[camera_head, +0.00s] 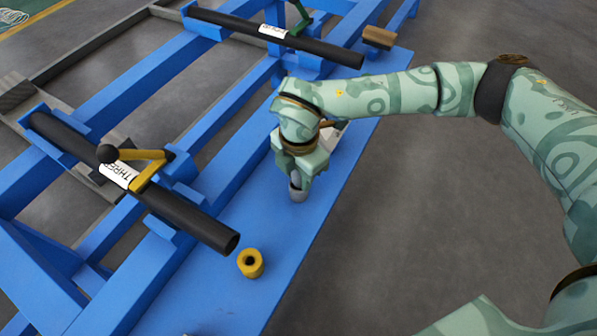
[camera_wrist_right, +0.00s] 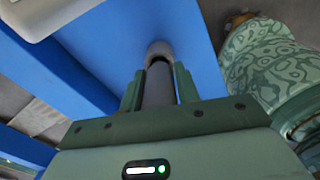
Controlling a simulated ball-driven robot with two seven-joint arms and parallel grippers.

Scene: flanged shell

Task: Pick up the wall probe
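A grey cylinder (camera_head: 298,193), which looks like the wall probe, is upright at the blue bench top (camera_head: 275,225), below my right gripper (camera_head: 297,178). In the right wrist view the probe (camera_wrist_right: 158,84) runs between the two green fingers of the right gripper (camera_wrist_right: 158,90). Both fingers appear to press against its sides. Its far end has a lighter, rounded rim. I cannot tell whether its lower end still touches the bench. The gripper hides its upper part in the head view. My left gripper is not in view.
A yellow ring (camera_head: 250,263) lies on the bench at the front. A dark pipe (camera_head: 195,219) with a label and a yellow-and-black tool (camera_head: 150,170) rests at left. Another dark pipe (camera_head: 330,51) lies at the back, near a brown block (camera_head: 379,38). Grey floor is clear at right.

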